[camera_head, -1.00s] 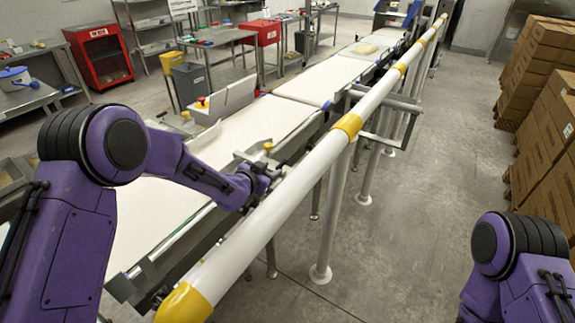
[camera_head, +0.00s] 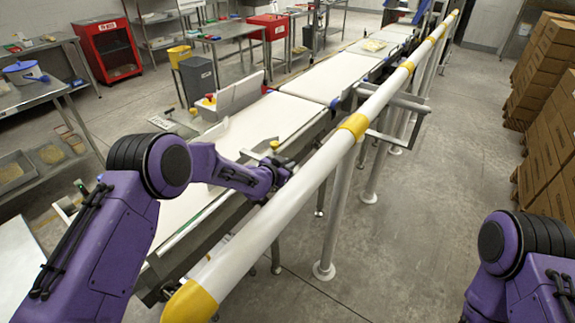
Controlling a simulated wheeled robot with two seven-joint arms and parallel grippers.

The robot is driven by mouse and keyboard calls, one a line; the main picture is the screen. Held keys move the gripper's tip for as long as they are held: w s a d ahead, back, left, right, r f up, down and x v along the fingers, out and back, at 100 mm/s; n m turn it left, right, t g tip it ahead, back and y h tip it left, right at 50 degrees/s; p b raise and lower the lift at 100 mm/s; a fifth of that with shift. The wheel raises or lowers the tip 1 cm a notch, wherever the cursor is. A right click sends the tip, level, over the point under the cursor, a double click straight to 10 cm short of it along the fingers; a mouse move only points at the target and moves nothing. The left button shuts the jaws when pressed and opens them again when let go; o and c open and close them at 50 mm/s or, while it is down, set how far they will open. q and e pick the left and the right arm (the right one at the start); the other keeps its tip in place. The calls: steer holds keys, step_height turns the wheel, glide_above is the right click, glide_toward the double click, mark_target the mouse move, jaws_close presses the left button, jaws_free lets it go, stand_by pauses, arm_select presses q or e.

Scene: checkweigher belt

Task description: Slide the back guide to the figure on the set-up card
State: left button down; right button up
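The white checkweigher belt (camera_head: 262,122) runs away from me. A grey upright plate (camera_head: 240,96) stands along its far side; I cannot tell whether it is the back guide. A small yellow knob (camera_head: 274,145) tops a grey bracket at the belt's near edge. My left gripper (camera_head: 284,174) is just beyond the barrier rail, close beside that knob and bracket. Its fingers are dark and too small to tell open or shut, or whether they touch anything. A small white printed card (camera_head: 161,122) lies beyond the belt, its text unreadable. My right gripper is out of view.
A white rail with yellow bands (camera_head: 305,195) on grey posts runs between me and the belt. Brown cartons (camera_head: 550,120) are stacked at right. Bare floor (camera_head: 430,200) lies between rail and cartons. A grey bin (camera_head: 196,78) stands beyond the belt.

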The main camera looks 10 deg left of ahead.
arm_select(q)
steer(key=shift+r, duration=0.15)
steer(key=shift+w+a+b, duration=0.2)
steer(key=shift+a+b, duration=0.1)
steer(key=shift+b, duration=0.05)
steer(key=a, duration=0.1)
steer(key=w+a+b, duration=0.1)
steer(key=a, duration=0.1)
steer(key=shift+w, duration=0.15)
steer(key=shift+a+r, duration=0.1)
steer(key=shift+a, duration=0.1)
steer(key=shift+d, duration=0.15)
steer(key=c, duration=1.2)
jaws_free()
steer(key=shift+o, duration=0.5)
steer(key=shift+d, duration=0.15)
